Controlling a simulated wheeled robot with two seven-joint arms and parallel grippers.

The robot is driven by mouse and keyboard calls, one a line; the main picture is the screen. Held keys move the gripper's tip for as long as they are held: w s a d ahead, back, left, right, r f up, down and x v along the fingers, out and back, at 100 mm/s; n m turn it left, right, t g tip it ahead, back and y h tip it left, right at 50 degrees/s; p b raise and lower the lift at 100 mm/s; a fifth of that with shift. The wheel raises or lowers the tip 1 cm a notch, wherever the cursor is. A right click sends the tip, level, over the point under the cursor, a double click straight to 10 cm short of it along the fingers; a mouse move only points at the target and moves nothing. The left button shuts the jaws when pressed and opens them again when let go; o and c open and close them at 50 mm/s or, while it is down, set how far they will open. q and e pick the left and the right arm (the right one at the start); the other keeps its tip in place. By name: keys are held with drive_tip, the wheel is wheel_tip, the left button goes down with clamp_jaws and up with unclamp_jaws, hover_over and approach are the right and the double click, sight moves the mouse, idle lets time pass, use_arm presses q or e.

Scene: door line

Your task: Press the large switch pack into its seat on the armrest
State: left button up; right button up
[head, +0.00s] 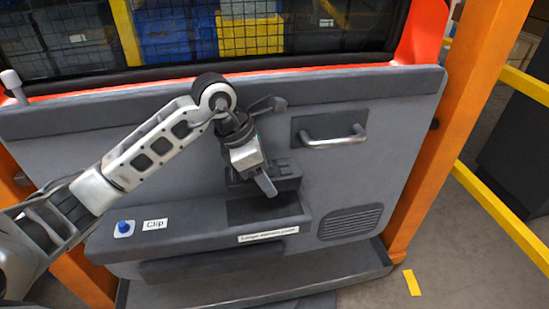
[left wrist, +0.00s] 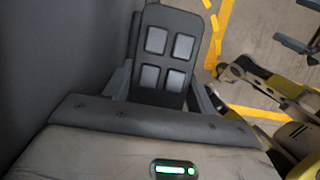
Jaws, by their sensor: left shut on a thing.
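The large switch pack is a dark block with several grey buttons; in the head view (head: 287,169) it is partly covered by my left gripper (head: 263,180). In the left wrist view the pack (left wrist: 169,62) stands between the two fingers of my left gripper (left wrist: 160,88), which is shut on it. The armrest (head: 195,238) carries a dark recessed seat (head: 255,209). The pack is at the back of this recess in the picture, seemingly above it; I cannot tell whether they touch.
A blue button (head: 124,227) and a "Clip" label (head: 155,224) are on the armrest's left part. A door handle (head: 333,136) sticks out to the right of my gripper. A white label (head: 268,235) is on the armrest's front edge. An orange post (head: 462,130) stands at right.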

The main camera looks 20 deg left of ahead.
sight(270, 207)
use_arm(q)
drive_tip(key=shift+f, duration=0.2)
drive_tip(key=shift+s+f+b, duration=0.3)
drive_tip(key=shift+f+b, duration=0.25)
drive_tip(key=shift+b, duration=0.05)
wheel_tip(270, 207, down, 3)
drive_tip(key=shift+r+b, duration=0.1)
drive_tip(key=shift+b, duration=0.85)
drive_tip(key=shift+f+b, duration=0.4)
drive_tip(key=shift+f, duration=0.25)
use_arm(e)
drive_tip(key=shift+s+a+f, duration=0.15)
drive_tip(key=shift+s+f, duration=0.15)
drive_tip(key=shift+f, duration=0.25)
drive_tip(key=shift+s+a+f, duration=0.1)
drive_tip(key=shift+s+f, duration=0.2)
drive_tip(key=shift+f, duration=0.2)
use_arm(q)
drive_tip(key=shift+w+b, duration=0.1)
drive_tip(key=shift+b, duration=0.2)
use_arm(e)
drive_tip(key=shift+f, duration=0.35)
use_arm(q)
drive_tip(key=shift+f+b, duration=0.45)
use_arm(e)
drive_tip(key=shift+f, duration=0.4)
use_arm(q)
drive_tip(key=shift+f+b, duration=0.3)
use_arm(e)
drive_tip(key=shift+f, duration=0.3)
